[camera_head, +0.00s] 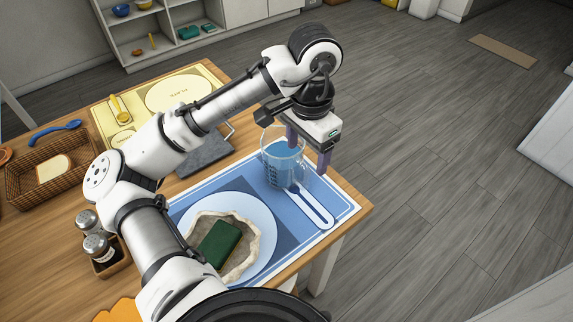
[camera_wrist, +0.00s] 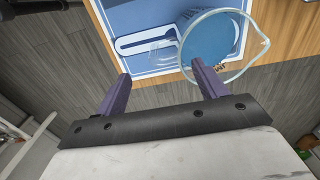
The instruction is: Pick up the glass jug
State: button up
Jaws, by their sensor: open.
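The glass jug (camera_head: 283,168) is clear, looks blue inside and has dark measuring marks. It stands upright on the blue placemat (camera_head: 338,199) near the table's right edge. My gripper (camera_head: 308,150) is open and empty at the jug's upper right. One finger overlaps the jug's rim in the head view; the other is out to the right. In the wrist view the jug (camera_wrist: 222,40) is at the upper right, with the right finger of my gripper (camera_wrist: 161,72) overlapping its edge. I cannot tell whether that finger touches the jug or reaches inside the rim.
A printed spoon shape (camera_head: 313,205) lies right of the jug. A plate (camera_head: 262,222) with a bowl and green sponge-like block is in front. A dark grey slab (camera_head: 205,157) lies left of the jug. Beyond the table's right edge is open floor (camera_head: 440,170).

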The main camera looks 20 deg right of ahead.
aim_at(302, 161)
jog(key=f, duration=0.3)
jog(key=shift+w+a+f, duration=0.25)
jog(key=shift+a+f, duration=0.05)
jog(key=shift+f, duration=0.7)
jog(key=c, duration=1.3)
jog(key=shift+c, duration=0.7)
jog(key=shift+w+r, duration=0.1)
jog(key=shift+r, duration=0.15)
